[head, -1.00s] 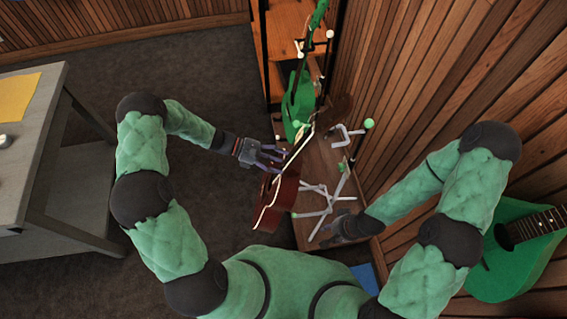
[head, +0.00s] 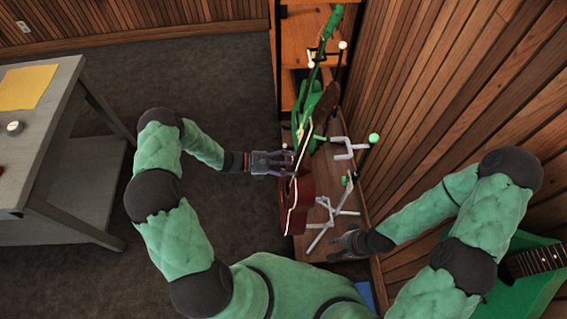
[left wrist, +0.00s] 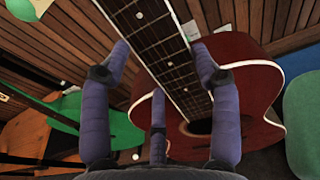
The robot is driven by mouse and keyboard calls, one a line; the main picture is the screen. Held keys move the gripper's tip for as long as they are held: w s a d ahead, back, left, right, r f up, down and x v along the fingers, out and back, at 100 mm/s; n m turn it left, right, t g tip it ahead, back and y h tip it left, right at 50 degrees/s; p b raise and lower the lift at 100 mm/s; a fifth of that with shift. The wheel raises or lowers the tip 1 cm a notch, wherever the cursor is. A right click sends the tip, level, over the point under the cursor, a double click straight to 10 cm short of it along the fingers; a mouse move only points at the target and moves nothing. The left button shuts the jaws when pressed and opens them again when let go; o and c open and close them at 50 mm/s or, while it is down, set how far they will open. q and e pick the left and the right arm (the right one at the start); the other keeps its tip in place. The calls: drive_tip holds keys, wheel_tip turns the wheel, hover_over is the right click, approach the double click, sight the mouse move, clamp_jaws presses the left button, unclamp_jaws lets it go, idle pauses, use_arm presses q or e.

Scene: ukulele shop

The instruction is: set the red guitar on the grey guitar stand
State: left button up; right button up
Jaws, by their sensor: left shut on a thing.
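The red guitar (head: 304,190) hangs in front of the left side of the grey guitar stand (head: 340,213), its body low. My left gripper (head: 288,163) is shut on its neck. In the left wrist view, my left gripper (left wrist: 160,85) has its purple fingers around the dark fretboard, with the red guitar's body (left wrist: 240,60) beyond. The stand's pale legs and upper cradle show right of the guitar; I cannot tell whether they touch. My right gripper (head: 345,243) is low beside the stand's legs; its fingers are too small to read.
A green guitar on a rack (head: 308,100) stands just behind. A wooden slat wall (head: 430,80) closes off the right, with another green guitar (head: 525,270) at lower right. A grey table (head: 40,150) stands at far left. Dark floor between is clear.

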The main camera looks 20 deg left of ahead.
use_arm(q)
drive_tip(key=shift+r+x, duration=0.15)
drive_tip(key=shift+x, duration=1.05)
drive_tip(key=shift+r+x, duration=0.15)
drive_tip(key=shift+x, duration=1.1)
drive_tip(key=shift+w+d, duration=0.15)
drive_tip(key=shift+d, duration=0.05)
drive_tip(key=shift+r+b+x, duration=0.15)
drive_tip(key=shift+x, duration=0.8)
drive_tip(key=shift+r+b+x, duration=0.15)
drive_tip(key=shift+x, duration=0.85)
drive_tip(key=shift+r+b+x, duration=0.15)
drive_tip(key=shift+r+x, duration=0.05)
drive_tip(key=shift+x, duration=0.75)
drive_tip(key=shift+w+d, duration=0.15)
drive_tip(key=shift+d, duration=0.2)
drive_tip(key=shift+f, duration=0.25)
drive_tip(key=shift+w+d+f+b, duration=0.1)
drive_tip(key=shift+f+b, duration=1)
drive_tip(key=shift+f, duration=0.15)
drive_tip(key=shift+d+f+b, duration=0.1)
drive_tip(key=shift+f+b, duration=1)
drive_tip(key=shift+f, duration=0.15)
